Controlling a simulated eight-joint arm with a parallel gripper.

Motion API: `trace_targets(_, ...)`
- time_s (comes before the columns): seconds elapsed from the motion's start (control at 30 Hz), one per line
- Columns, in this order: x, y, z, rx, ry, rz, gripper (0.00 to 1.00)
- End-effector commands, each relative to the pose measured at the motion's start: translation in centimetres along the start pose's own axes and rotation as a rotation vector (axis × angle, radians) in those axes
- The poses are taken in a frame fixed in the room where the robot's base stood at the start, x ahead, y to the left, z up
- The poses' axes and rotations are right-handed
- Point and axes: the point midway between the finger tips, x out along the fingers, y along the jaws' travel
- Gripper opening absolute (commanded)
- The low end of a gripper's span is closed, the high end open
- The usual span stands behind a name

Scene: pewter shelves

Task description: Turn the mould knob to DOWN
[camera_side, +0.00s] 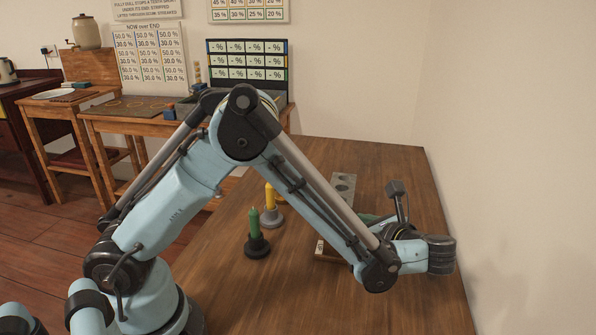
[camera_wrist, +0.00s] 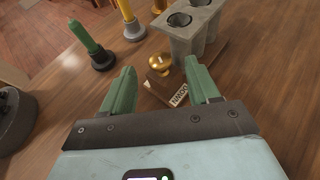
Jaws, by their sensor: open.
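The gold mould knob (camera_wrist: 159,64) stands on a dark wooden base (camera_wrist: 157,88) in the wrist view. A label plate (camera_wrist: 179,95) on the base's near edge reads DOWN upside down. The grey mould block (camera_wrist: 181,45) with round holes rises just behind the knob; its top also shows in the side view (camera_side: 343,184). My gripper (camera_wrist: 160,67) is open, with its green fingers on either side of the knob in the picture. I cannot tell whether they touch it or how high they are above it. In the side view my arm hides the knob.
A green candle (camera_side: 254,222) in a dark holder and a yellow candle (camera_side: 269,195) in a grey holder stand left of the mould. The table's front is clear. A wall (camera_side: 520,150) is close on the right. Side tables and charts are at the back left.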

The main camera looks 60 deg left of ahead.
Motion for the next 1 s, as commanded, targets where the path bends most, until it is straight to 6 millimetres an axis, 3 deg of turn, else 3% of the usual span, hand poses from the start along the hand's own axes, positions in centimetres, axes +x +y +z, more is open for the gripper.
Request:
trace_targets(0.3,-2.0,0.0,4.8,0.000,0.000,0.001,0.60)
trace_targets(0.5,-2.6,0.0,6.3,0.000,0.000,0.001,0.60)
trace_targets(0.87,-2.8,0.1,6.4,0.002,-0.001,-0.004,0.60)
trace_targets(1.0,-4.2,1.4,4.9,0.044,0.000,-0.104,0.60)
